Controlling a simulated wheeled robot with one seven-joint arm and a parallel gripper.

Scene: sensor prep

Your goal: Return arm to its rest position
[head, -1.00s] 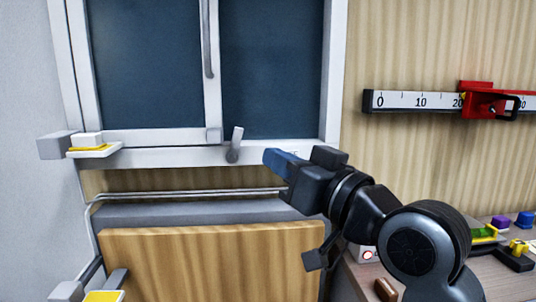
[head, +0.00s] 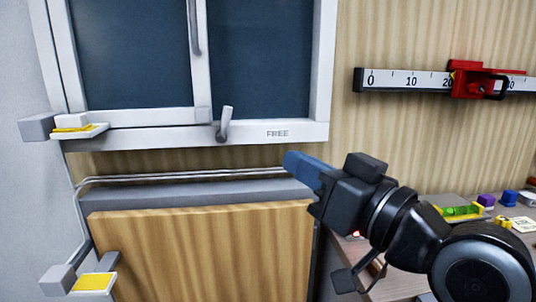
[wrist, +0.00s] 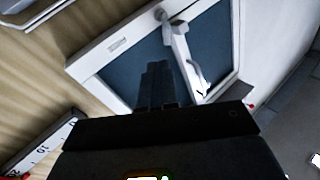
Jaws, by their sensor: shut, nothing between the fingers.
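My gripper (head: 291,162) is in the middle of the head view, its blue-grey fingers pointing up and left toward the wall below the window. The fingers are shut together with nothing between them. In the wrist view my gripper (wrist: 157,68) shows dark fingers in front of the window pane. The window (head: 190,60) is at the upper left of the head view, with a grey handle (head: 224,124) on its lower frame, apart from my fingers. The word FREE shows on the frame to the right of the handle. The wrist view also shows the handle (wrist: 180,45).
A wooden panel (head: 200,250) stands below the window, under a grey ledge (head: 190,193). A ruler rail (head: 410,80) with a red slider (head: 470,78) is on the wall at right. A bench (head: 420,205) at right holds a green level (head: 461,211) and small blocks. Yellow-topped brackets (head: 92,283) are at left.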

